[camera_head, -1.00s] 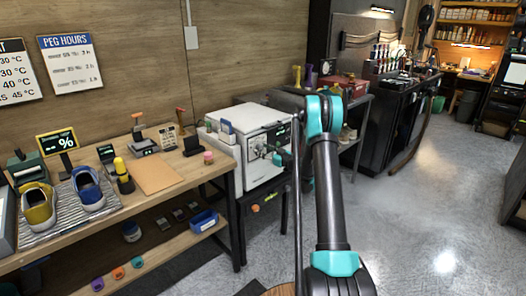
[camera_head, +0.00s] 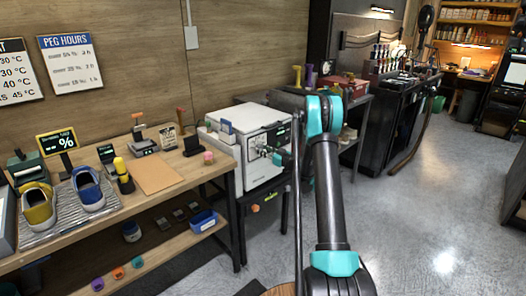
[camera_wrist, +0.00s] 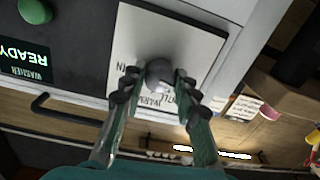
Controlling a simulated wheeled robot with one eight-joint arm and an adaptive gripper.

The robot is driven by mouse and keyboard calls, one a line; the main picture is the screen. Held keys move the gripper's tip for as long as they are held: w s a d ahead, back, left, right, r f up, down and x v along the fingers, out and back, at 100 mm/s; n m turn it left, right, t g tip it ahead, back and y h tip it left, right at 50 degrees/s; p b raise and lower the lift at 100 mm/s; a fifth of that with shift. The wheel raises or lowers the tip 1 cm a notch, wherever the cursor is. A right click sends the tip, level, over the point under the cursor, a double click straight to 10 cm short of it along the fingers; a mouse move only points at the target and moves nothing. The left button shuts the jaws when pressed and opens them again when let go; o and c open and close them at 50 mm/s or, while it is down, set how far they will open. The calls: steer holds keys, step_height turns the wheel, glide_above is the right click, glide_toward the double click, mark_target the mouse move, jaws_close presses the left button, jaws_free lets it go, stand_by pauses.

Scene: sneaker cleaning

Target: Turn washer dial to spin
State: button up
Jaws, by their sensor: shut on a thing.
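The washer (camera_head: 250,145) is a white box on a dark stand beside the workbench. In the wrist view its dial (camera_wrist: 158,72) is a round grey knob on a white label plate (camera_wrist: 205,38). The plate's printed words are upside down and partly hidden; "WARM" can be partly read. My gripper (camera_wrist: 157,85) is shut on the dial, one finger on each side. In the head view my gripper (camera_head: 273,154) is at the washer's front face, small and partly blended with it. The washer display (camera_wrist: 25,62) reads "READY WASHER", upside down.
A green round button (camera_wrist: 35,11) and a dark handle (camera_wrist: 62,105) are on the washer front near my gripper. The workbench (camera_head: 160,190) with two shoes, a blue and white one (camera_head: 88,188) and a yellow one (camera_head: 38,206), stands left. Open floor (camera_head: 420,210) lies right.

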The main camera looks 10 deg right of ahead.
steer(key=shift+s+m+t+h, duration=0.1)
steer(key=shift+m+t+h, duration=0.1)
steer(key=shift+m, duration=7.75)
steer(key=shift+s+m+t+h, duration=0.1)
steer(key=shift+m+t+h, duration=0.1)
steer(key=shift+m, duration=7.75)
steer(key=o, duration=1.2)
steer(key=shift+w, duration=0.1)
steer(key=shift+c, duration=0.2)
